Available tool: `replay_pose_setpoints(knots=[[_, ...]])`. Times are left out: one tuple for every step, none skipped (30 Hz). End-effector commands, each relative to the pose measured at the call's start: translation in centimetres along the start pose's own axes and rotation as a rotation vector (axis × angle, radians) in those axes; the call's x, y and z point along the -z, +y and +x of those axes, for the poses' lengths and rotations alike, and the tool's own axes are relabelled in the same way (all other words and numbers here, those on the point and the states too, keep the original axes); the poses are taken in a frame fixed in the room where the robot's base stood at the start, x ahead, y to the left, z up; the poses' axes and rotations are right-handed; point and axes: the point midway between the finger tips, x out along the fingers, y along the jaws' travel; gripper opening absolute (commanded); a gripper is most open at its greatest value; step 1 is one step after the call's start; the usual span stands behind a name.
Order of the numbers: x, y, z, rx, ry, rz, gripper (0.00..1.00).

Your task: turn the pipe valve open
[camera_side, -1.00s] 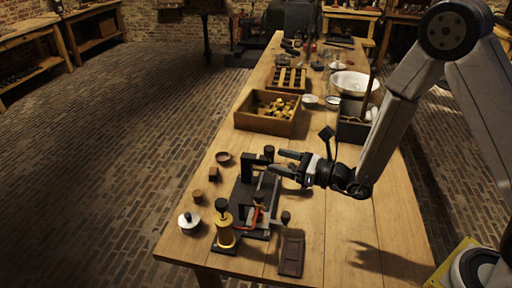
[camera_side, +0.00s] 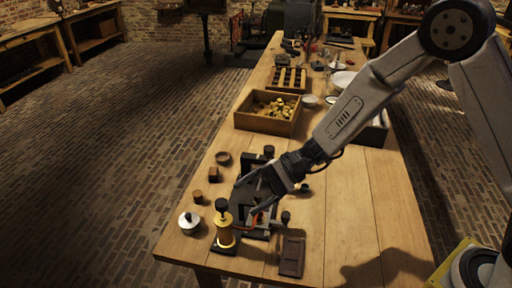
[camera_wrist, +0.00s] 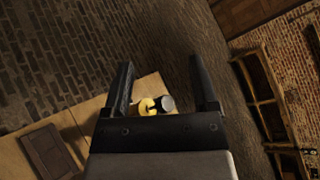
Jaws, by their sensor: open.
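A brass-yellow upright fitting with a black knob (camera_side: 224,228) stands on a dark base near the table's front edge. An orange curved part (camera_side: 257,217) lies beside it, partly behind my gripper; I cannot tell which of these is the pipe valve. My gripper (camera_side: 244,198) is open, pointing down-left over the dark fixture, just behind and right of the brass fitting. In the wrist view, a yellow part (camera_wrist: 146,105) and a dark, grey-topped round part show between the spread fingers (camera_wrist: 160,62), beyond the gripper's body. No contact is visible.
A dark fixture (camera_side: 268,229) lies under my gripper. A white-lidded jar (camera_side: 189,223) and small brown blocks (camera_side: 213,174) stand to the left. A dark brown slab (camera_side: 291,257) lies at right front. A wooden box of yellow pieces (camera_side: 268,112) stands behind. The table's right front is clear.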

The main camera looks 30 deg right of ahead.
Motion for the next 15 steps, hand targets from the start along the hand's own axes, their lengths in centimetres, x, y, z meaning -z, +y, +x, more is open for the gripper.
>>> replay_pose_setpoints(knots=[[-0.1,0.2,0.2,-0.055,-0.015,-0.066,0.76],[-0.2,0.4,0.3,-0.089,-0.023,-0.105,0.76],[-0.2,0.7,0.4,-0.134,-0.033,-0.158,0.76],[-0.2,0.8,0.4,-0.166,-0.041,-0.198,0.76],[-0.2,1.1,0.4,-0.199,-0.05,-0.237,0.76],[-0.2,1.3,0.4,-0.244,-0.062,-0.292,0.76],[-0.1,1.4,0.4,-0.276,-0.069,-0.332,0.76],[-0.1,1.6,0.3,-0.309,-0.078,-0.373,0.76],[0.1,1.8,0.2,-0.353,-0.091,-0.427,0.76],[0.2,2.0,0.1,-0.386,-0.101,-0.468,0.76],[0.3,2.1,0.1,-0.418,-0.109,-0.509,0.76],[0.5,2.2,-0.1,-0.462,-0.122,-0.564,0.76],[0.6,2.3,-0.3,-0.495,-0.132,-0.605,0.76],[0.8,2.4,-0.4,-0.527,-0.141,-0.646,0.76],[1.1,2.5,-0.7,-0.571,-0.154,-0.702,0.76]])
